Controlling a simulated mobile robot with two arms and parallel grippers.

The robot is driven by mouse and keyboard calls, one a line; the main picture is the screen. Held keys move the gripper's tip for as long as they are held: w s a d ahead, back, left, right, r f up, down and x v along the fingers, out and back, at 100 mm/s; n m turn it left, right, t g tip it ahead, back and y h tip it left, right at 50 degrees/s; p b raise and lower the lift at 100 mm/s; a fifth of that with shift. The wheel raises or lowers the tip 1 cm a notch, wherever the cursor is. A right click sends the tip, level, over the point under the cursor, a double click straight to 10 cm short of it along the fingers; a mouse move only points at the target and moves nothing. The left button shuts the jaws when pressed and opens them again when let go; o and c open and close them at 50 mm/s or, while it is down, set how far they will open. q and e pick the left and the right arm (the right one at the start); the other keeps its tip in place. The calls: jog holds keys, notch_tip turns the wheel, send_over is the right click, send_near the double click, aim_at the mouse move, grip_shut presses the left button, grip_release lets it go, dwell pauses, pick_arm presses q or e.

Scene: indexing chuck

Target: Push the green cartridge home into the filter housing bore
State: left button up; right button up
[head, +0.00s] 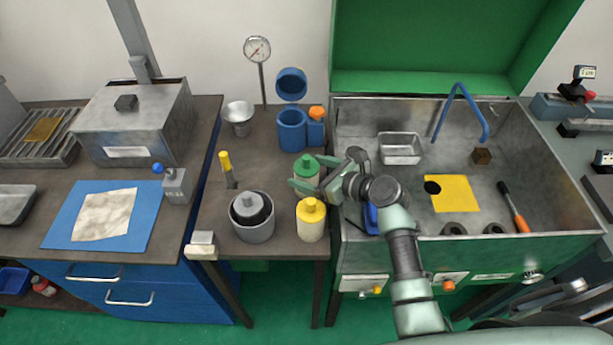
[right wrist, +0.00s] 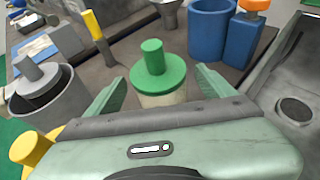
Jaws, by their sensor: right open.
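The green cartridge (head: 306,165) stands upright on the dark bench, with a green cap and knob over a pale body. My right gripper (head: 305,172) is open, its fingers on either side of the cartridge. The right wrist view shows the green cap (right wrist: 158,76) between the two spread fingers (right wrist: 160,92); I cannot tell whether they touch it. The filter housing (head: 292,132) is a blue open-topped cylinder behind the cartridge, also in the right wrist view (right wrist: 208,35). Its blue lid (head: 291,84) is raised above it. My left gripper is not in view.
A yellow-capped cartridge (head: 311,222) stands in front of the green one. A grey pot (head: 253,230) holding a dark cartridge is at the left front. A yellow-handled tool (head: 226,165) and a metal funnel (head: 239,115) stand to the left. A metal sink (head: 470,200) lies right.

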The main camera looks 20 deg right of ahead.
aim_at(311, 169)
jog(key=c, duration=1.6)
jog(key=shift+r, duration=0.15)
notch_tip(311, 169, up, 20)
jog(key=o, duration=0.8)
jog(key=c, duration=0.9)
jog(key=shift+o, duration=0.2)
